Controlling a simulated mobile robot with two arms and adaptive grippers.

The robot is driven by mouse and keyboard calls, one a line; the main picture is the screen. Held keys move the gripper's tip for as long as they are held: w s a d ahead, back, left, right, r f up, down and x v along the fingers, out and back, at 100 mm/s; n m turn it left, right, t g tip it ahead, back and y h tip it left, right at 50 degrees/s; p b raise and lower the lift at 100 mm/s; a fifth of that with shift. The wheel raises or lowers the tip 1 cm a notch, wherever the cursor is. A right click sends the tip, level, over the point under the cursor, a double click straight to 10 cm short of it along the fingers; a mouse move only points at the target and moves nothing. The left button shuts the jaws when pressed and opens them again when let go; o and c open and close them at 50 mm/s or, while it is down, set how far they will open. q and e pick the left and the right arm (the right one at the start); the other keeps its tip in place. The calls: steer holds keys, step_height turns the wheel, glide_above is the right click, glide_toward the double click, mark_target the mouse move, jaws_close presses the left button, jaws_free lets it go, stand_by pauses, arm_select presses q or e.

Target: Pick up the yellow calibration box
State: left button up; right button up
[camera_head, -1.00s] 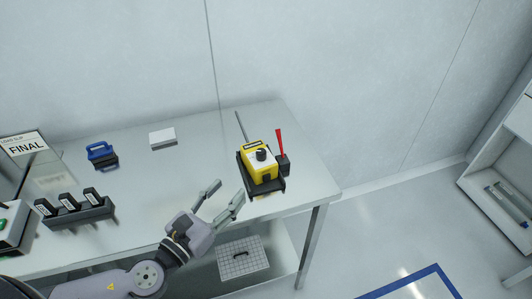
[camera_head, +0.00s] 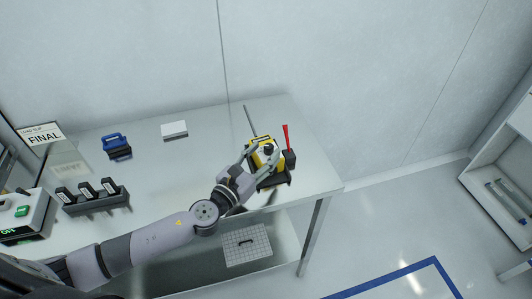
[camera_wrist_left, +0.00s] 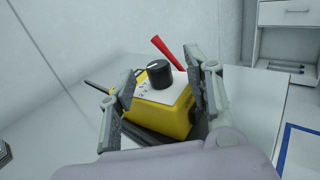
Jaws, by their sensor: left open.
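The yellow calibration box (camera_head: 257,158) sits on a black base near the right end of the table. It has a white top and a black knob, and in the left wrist view it (camera_wrist_left: 172,117) shows between my fingers. My left gripper (camera_head: 262,154) is open, with one finger on each side of the box. I cannot tell whether the fingers touch it. The gripper hides part of the box in the head view. My right gripper is not in view.
A red-handled tool in a black holder (camera_head: 290,158) stands just right of the box. A blue-handled block (camera_head: 117,147), a white block (camera_head: 174,130) and a black rack (camera_head: 95,203) are farther left on the table (camera_head: 180,165). A gridded case (camera_head: 246,246) lies on the lower shelf.

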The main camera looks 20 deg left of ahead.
mark_target(266, 149)
arm_select(q)
steer(key=x, duration=0.3)
steer(key=shift+w, duration=0.4)
steer(key=shift+s, duration=0.1)
steer(key=shift+c, duration=0.5)
jaws_close()
